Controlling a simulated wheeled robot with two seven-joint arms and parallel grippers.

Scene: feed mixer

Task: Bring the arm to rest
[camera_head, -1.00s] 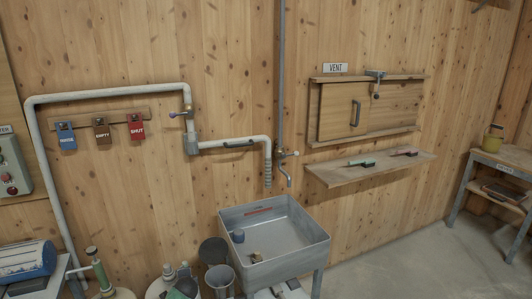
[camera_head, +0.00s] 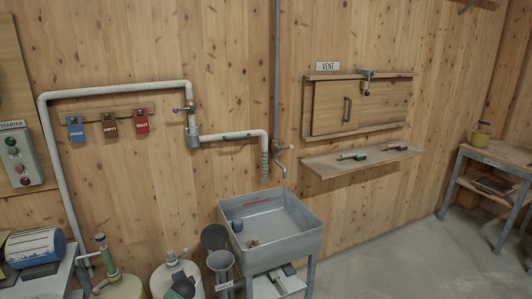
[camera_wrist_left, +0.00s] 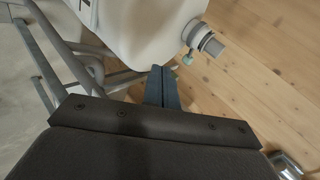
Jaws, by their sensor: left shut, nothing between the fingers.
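My left gripper (camera_wrist_left: 162,88) shows in the left wrist view, with its two dark fingers together and nothing between them. Beyond the fingertips are a white rounded tank (camera_wrist_left: 140,25) with a grey outlet fitting (camera_wrist_left: 205,40) and several grey metal tubes of a frame (camera_wrist_left: 50,60). I cannot tell whether the fingers touch anything. Neither arm nor gripper shows in the head view. My right gripper is in no view.
In the head view a grey sink (camera_head: 270,243) stands below a white wall pipe (camera_head: 115,91). A wooden shelf (camera_head: 335,170) sits under the vent hatch (camera_head: 335,108). A starter box (camera_head: 22,160) is at left and a table (camera_head: 490,160) at right. Floor between sink and table is clear.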

